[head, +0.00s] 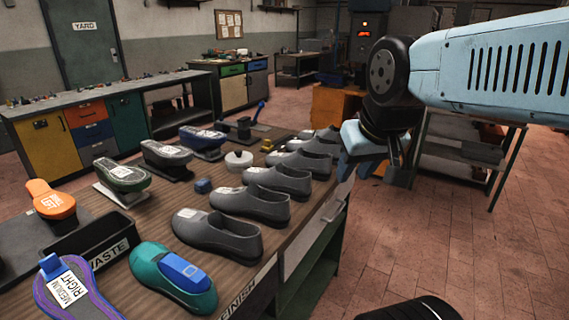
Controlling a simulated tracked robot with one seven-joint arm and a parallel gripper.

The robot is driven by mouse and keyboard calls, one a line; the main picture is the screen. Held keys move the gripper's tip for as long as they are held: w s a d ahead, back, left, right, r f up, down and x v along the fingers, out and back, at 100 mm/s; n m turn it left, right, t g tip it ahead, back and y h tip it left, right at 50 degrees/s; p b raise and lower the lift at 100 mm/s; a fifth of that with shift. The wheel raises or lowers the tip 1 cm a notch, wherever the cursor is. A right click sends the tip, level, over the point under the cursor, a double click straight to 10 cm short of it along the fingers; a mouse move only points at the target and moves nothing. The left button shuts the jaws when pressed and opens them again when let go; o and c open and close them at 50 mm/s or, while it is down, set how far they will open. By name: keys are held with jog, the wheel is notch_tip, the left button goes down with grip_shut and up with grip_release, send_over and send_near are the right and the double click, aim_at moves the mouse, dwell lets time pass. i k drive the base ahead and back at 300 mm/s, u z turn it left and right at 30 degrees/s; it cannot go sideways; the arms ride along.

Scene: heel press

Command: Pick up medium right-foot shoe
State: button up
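Several grey shoes stand in a row along the right edge of the wooden bench; the nearest grey shoe (217,236) and the one behind it (252,204) show most fully. They carry white labels too small to read, so I cannot tell which is the medium right-foot one. A purple-edged sole piece (66,290) at the lower left bears a label reading MEDIUM RIGHT. My gripper (378,172) hangs at upper right, beside the far end of the shoe row and apart from the shoes. Its fingers look parted, with nothing seen between them.
The bench (150,218) also holds a teal shoe with a blue block (173,278), a black WASTE bin (92,246), an orange sole-shaped piece (50,199), a white roll (238,160) and several soles on stands (122,178). Open tiled floor (455,230) lies to the right.

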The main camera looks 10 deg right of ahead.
aim_at(254, 200)
jog(key=z, duration=1.2)
jog(key=i, duration=0.1)
jog(key=u, duration=3.15)
jog(key=k, duration=0.85)
jog(key=z, duration=0.5)
